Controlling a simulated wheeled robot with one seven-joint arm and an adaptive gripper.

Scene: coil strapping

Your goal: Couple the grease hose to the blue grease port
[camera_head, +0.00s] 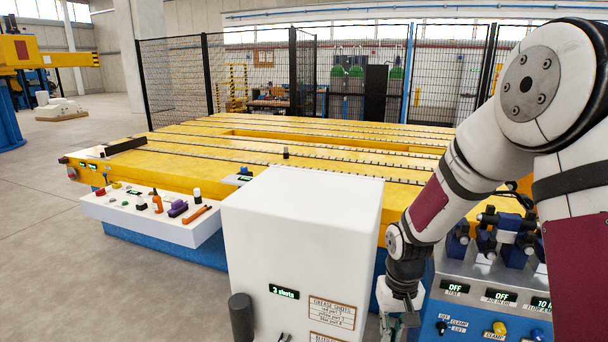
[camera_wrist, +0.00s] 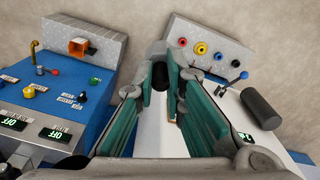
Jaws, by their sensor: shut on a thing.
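My gripper (camera_wrist: 165,82) is shut on a dark piece (camera_wrist: 159,76) at its fingertips, likely the grease hose's end; the fingers hide most of it and I see no hose line. The blue grease port (camera_wrist: 218,56) is a blue ring on a grey plate (camera_wrist: 250,50), right of the fingertips in the wrist view and apart from them. A red, a yellow and a dark port share that plate. In the head view my gripper (camera_head: 400,312) hangs low, right of the white grease cabinet (camera_head: 300,225), whose display reads "3 shots". The ports are not visible there.
A dark cylinder (camera_wrist: 262,108) stands beside the cabinet. A blue console (camera_wrist: 62,92) with knobs and an orange-framed opening is on the left in the wrist view. Behind the cabinet is a long yellow slotted bed (camera_head: 290,145) with a white tool shelf (camera_head: 140,221).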

